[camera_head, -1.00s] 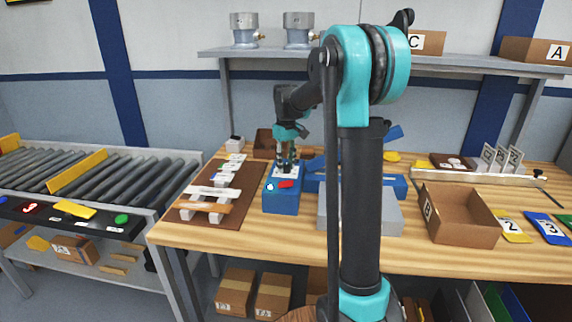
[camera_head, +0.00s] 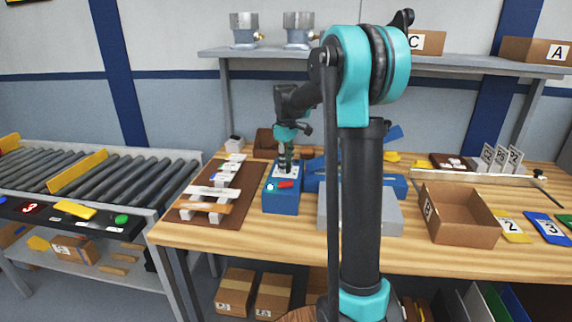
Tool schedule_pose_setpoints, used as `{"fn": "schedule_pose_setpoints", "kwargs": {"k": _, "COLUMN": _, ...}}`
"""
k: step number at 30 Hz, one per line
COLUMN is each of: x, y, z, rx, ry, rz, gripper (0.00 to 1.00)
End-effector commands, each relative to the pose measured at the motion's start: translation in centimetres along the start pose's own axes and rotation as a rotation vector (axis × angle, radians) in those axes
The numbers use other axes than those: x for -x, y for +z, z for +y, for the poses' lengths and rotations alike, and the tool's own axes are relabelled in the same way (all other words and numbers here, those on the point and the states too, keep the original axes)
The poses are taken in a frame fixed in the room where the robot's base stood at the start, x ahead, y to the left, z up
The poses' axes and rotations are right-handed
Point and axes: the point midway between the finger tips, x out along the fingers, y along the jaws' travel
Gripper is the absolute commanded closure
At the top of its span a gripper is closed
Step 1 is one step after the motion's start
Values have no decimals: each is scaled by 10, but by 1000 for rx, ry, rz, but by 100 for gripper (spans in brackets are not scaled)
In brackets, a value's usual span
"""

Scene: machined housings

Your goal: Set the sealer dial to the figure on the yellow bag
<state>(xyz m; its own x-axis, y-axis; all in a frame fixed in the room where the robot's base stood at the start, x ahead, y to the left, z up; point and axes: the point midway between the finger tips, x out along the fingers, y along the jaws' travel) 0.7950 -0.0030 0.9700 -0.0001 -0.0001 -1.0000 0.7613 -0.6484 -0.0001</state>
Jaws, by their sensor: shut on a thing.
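The sealer is a blue box (camera_head: 281,203) on the wooden bench, left of my arm's column. It has a white plate on top, a red part and a pale round light on its near side. My gripper (camera_head: 285,166) points straight down over the white plate and is shut on the dial. The fingers hide the dial, so its setting cannot be read. The yellow bag (camera_head: 511,227) lies flat at the bench's right front. Its white label reads 2.
A blue bag (camera_head: 547,228) labelled 3 lies right of the yellow one. An open cardboard box (camera_head: 462,225) and a grey block (camera_head: 382,219) stand on the bench. A brown board (camera_head: 235,212) with wooden strips lies left of the sealer. A roller conveyor (camera_head: 120,181) is farther left.

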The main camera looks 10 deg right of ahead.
Motion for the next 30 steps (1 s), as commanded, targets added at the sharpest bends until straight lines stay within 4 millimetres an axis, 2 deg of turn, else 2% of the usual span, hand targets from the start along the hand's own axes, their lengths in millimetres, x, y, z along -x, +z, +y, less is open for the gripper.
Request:
{"fn": "schedule_pose_setpoints", "kwargs": {"k": 5, "x": 0, "y": 0, "z": 0, "rx": -1, "ry": 1, "rz": 0, "gripper": 98}}
{"fn": "schedule_pose_setpoints", "kwargs": {"k": 6, "x": 0, "y": 0, "z": 0, "rx": -1, "ry": 1, "rz": 0, "gripper": 67}}
{"fn": "schedule_pose_setpoints", "kwargs": {"k": 11, "x": 0, "y": 0, "z": 0, "rx": -1, "ry": 1, "rz": 0, "gripper": 48}}
{"fn": "schedule_pose_setpoints", "kwargs": {"k": 22, "x": 5, "y": 0, "z": 0, "rx": -1, "ry": 0, "rz": 0, "gripper": 48}}
{"fn": "schedule_pose_setpoints", "kwargs": {"k": 26, "x": 22, "y": 0, "z": 0, "rx": -1, "ry": 0, "rz": 0, "gripper": 48}}
{"fn": "schedule_pose_setpoints", "kwargs": {"k": 30, "x": 51, "y": 0, "z": 0, "rx": -1, "ry": 0, "rz": 0, "gripper": 48}}
